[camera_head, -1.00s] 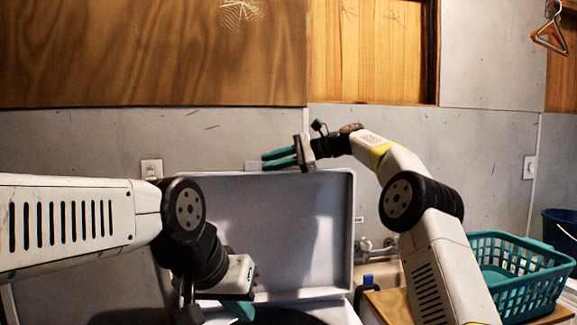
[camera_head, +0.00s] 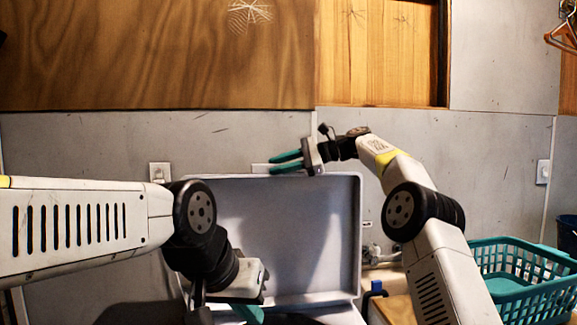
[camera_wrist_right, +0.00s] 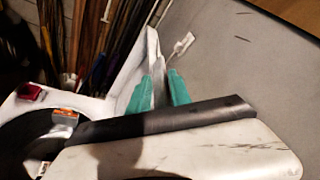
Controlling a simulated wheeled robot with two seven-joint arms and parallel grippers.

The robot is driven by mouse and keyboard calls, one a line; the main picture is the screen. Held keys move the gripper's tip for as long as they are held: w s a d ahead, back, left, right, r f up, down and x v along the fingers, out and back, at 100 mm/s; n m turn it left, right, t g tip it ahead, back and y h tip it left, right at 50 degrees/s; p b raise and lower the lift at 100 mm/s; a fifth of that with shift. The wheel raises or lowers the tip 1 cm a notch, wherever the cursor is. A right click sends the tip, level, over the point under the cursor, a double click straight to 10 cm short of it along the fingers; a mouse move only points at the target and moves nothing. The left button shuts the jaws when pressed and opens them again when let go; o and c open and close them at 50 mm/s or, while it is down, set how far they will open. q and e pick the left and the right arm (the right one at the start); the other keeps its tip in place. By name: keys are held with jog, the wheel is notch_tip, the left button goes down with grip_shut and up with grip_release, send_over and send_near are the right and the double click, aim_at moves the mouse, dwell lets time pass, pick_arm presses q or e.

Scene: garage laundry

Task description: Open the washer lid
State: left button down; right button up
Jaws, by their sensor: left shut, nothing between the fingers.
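The washer lid (camera_head: 290,235) is a pale grey panel standing upright, swung open against the back wall. The washer's body (camera_head: 345,312) shows only as a strip below it, with the dark opening mostly cut off. My right gripper (camera_head: 274,163) is at the lid's top edge, its teal fingers pointing left with a gap between them. In the right wrist view those fingers (camera_wrist_right: 157,92) are apart, with a pale edge between or behind them; contact is unclear. My left gripper (camera_head: 250,312) is low in front of the lid, shut and empty, its tips partly cut off.
A teal laundry basket (camera_head: 515,285) stands at the right on a wooden top (camera_head: 400,308). A tap (camera_head: 375,253) and a blue-capped bottle (camera_head: 376,290) are beside the lid. The grey wall (camera_head: 90,145) is close behind. The right wrist view shows a red knob (camera_wrist_right: 29,91).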

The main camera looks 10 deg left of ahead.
jog(key=v, duration=0.7)
jog(key=shift+d, duration=0.35)
jog(key=shift+r, duration=0.1)
jog(key=s+d+f+n+t+h, duration=0.2)
jog(key=s+d+h, duration=0.25)
jog(key=s, duration=0.35)
jog(key=s+d+f+n+t+h, duration=0.25)
jog(key=s+d, duration=0.25)
jog(key=s, duration=0.4)
jog(key=s+d+f+n+t+h, duration=0.1)
jog(key=s+d+f+n+h, duration=0.1)
jog(key=s+d+f, duration=0.5)
jog(key=s+d+f+n+t+h, duration=0.1)
jog(key=s+d+f, duration=0.6)
jog(key=s, duration=0.8)
notch_tip(320, 180, down, 4)
jog(key=n+h, duration=0.1)
jog(key=h, duration=0.1)
jog(key=shift+d+h, duration=0.3)
jog(key=shift+d, duration=0.05)
